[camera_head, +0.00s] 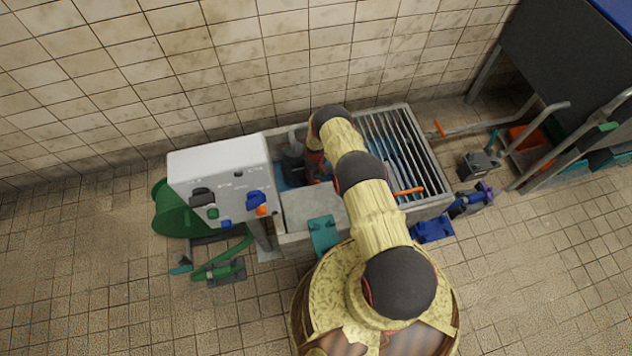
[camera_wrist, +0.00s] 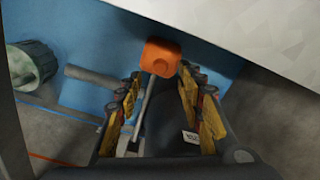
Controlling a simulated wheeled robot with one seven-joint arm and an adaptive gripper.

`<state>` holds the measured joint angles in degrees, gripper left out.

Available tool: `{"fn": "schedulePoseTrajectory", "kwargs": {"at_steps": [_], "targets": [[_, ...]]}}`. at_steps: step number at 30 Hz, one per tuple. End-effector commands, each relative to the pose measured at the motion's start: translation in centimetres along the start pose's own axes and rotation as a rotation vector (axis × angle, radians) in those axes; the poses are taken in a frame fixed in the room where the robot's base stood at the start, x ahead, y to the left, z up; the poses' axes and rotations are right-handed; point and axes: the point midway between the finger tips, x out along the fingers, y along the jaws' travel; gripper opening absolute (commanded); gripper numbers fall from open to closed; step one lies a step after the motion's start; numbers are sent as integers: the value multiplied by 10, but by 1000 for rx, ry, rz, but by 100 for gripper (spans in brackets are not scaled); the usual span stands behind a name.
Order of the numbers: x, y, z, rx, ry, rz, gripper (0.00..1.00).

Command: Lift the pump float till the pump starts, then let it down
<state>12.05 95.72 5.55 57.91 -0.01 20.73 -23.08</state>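The orange float (camera_wrist: 160,57) is a small rounded block in the wrist view, over the blue bottom of the pit. A thin grey rod runs from it down the picture between my fingers. My gripper (camera_wrist: 160,88) is open, with yellow-padded fingers on either side of the rod. The float shows at the fingertips, and gaps remain on both sides. I cannot tell its exact depth. The pump (camera_wrist: 30,66), a dark ribbed cylinder with a grey pipe, is at left. In the head view the pump (camera_head: 292,163) stands in the pit; my arm largely hides the gripper and float.
A white control box (camera_head: 220,180) stands left of the pit. A slatted grate (camera_head: 405,145) covers the pit's right part. A pale slab (camera_wrist: 255,35) edges the wrist view close by. A tiled wall is behind; a cart (camera_head: 560,140) stands right.

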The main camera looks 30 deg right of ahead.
Motion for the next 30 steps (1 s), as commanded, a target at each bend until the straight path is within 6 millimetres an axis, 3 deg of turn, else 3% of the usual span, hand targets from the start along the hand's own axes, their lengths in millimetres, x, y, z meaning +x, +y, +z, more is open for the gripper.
{"fn": "schedulePoseTrajectory", "kwargs": {"at_steps": [3, 10, 21, 30], "targets": [[25, -1, 2, 0, -2, -1, 38], [50, 0, 1, 0, -1, -1, 38], [54, 0, 1, 0, -1, 0, 38], [54, 0, 1, 0, -1, -1, 21]]}}
